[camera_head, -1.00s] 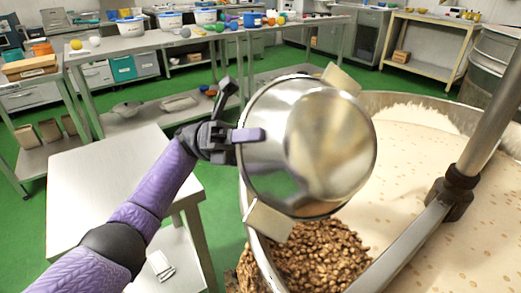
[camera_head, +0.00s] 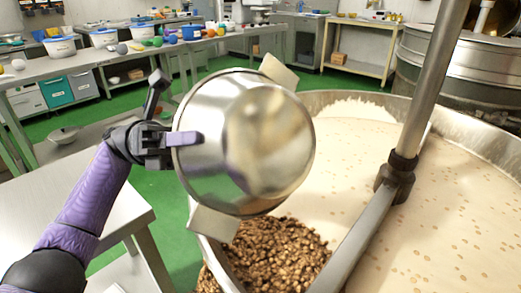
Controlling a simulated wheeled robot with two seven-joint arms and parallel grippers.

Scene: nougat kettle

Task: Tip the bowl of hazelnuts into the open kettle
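The shiny metal bowl (camera_head: 255,140) is tipped on its side over the near left rim of the kettle, its underside facing me. My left gripper (camera_head: 185,140) is shut on the bowl's left edge, with a purple finger against the outside of the bowl. The open kettle (camera_head: 470,150) holds a pale creamy mass. A heap of brown hazelnuts (camera_head: 275,255) lies in the kettle below the bowl, at its near left side. The bowl's inside is hidden. My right gripper is not in view.
A metal stirrer post and arm (camera_head: 395,180) cross the kettle to the right of the bowl. A pale table (camera_head: 60,205) stands at the left. A bench with tubs (camera_head: 60,47) and coloured balls is behind, and a steel drum (camera_head: 455,65) stands at the back right.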

